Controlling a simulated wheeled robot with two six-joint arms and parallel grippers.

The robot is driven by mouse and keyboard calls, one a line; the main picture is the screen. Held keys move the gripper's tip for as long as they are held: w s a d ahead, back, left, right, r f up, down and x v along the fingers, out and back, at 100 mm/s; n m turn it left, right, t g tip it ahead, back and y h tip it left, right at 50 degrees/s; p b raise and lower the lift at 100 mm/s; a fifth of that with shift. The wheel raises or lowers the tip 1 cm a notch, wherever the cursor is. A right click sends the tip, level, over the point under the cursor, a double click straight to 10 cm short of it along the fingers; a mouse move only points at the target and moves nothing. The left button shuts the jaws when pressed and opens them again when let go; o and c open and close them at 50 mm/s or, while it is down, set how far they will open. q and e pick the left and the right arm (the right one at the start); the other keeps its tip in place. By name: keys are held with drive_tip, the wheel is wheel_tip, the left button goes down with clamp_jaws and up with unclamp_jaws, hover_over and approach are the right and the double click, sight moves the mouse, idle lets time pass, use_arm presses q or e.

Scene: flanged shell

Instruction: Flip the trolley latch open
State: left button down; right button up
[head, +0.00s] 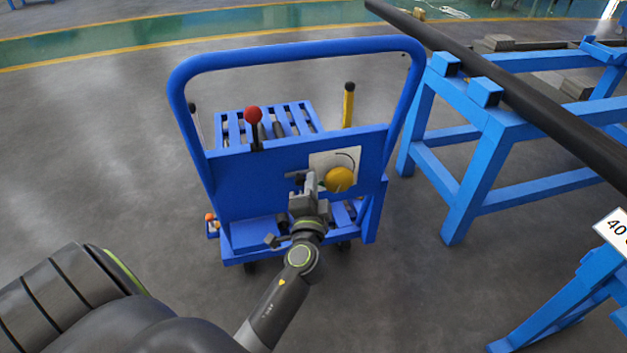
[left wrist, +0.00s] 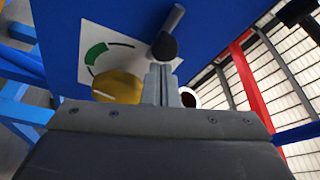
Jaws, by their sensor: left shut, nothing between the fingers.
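The blue trolley (head: 235,183) stands upright, its front panel facing me. On the panel are a white plate (head: 347,157) with a curved mark, a yellow round knob (head: 340,180) and a short dark lever (head: 293,175). In the left wrist view the lever is a grey rod with a black end (left wrist: 165,45), beside the plate's green-and-black arc (left wrist: 97,52). My left gripper (head: 310,184) is at the panel, between lever and yellow knob. Its fingers (left wrist: 160,84) are shut and empty, close to the black end; I cannot tell whether they touch. My right gripper is out of view.
A red ball-topped lever (head: 253,115) rises from the panel's top edge. The trolley's push handle (head: 290,47) arches above. A blue stand (head: 480,130) carrying a long dark pipe (head: 520,95) is close on the right. The floor to the left is clear.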

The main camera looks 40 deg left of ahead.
sight(296, 179)
use_arm(q)
drive_tip(key=shift+s+a, duration=0.1)
drive_tip(key=shift+s, duration=0.05)
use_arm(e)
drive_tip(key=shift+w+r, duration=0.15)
use_arm(q)
drive_tip(key=s+a, duration=0.2)
drive_tip(key=shift+s+a, duration=0.1)
drive_tip(key=shift+s, duration=0.2)
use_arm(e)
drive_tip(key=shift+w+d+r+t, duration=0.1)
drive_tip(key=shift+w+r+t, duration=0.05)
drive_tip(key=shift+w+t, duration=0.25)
